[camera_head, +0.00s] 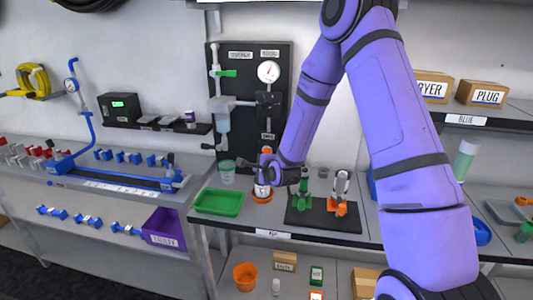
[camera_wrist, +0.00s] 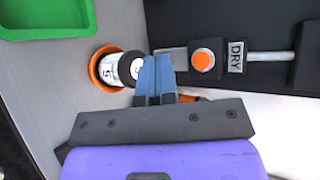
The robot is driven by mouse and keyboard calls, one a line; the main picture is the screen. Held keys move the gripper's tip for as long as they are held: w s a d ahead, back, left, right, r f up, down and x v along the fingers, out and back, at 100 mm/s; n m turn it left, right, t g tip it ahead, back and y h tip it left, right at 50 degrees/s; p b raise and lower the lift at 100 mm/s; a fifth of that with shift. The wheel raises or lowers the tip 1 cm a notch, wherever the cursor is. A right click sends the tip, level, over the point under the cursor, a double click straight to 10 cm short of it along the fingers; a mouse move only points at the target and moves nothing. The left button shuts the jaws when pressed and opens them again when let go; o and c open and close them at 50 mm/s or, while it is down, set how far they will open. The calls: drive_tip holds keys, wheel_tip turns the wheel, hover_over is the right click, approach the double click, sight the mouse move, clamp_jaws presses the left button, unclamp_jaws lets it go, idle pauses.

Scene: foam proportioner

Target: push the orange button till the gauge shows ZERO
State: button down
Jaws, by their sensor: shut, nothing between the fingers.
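The orange button (camera_wrist: 203,59) sits on a black block beside a DRY label in the wrist view. It also shows in the head view (camera_head: 267,150), small and close to my arm. The round white gauge (camera_head: 268,72) is on the upper right of the black panel in the head view. Its needle is too small to read exactly. My gripper (camera_wrist: 155,62) is shut and empty, its blue fingertips left of the button and apart from it.
A labelled container with a black top (camera_wrist: 119,69) stands in an orange dish (camera_wrist: 94,68), close left of my fingertips. A green tray (camera_head: 219,202) lies on the bench. A black board (camera_head: 322,221) with green and orange fittings is to the right.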

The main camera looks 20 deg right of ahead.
drive_tip(key=shift+f, duration=0.25)
drive_tip(key=shift+w, duration=0.1)
drive_tip(key=w+d, duration=0.5)
drive_tip(key=w, duration=0.2)
idle(0.5)
drive_tip(key=shift+w+d, duration=0.6)
drive_tip(key=shift+w, duration=0.1)
idle(3.0)
drive_tip(key=shift+s+a, duration=0.5)
drive_tip(key=shift+s, duration=0.15)
drive_tip(key=shift+s+a, duration=0.75)
drive_tip(key=shift+s, duration=0.3)
drive_tip(key=shift+s+a, duration=0.75)
drive_tip(key=shift+s, duration=0.25)
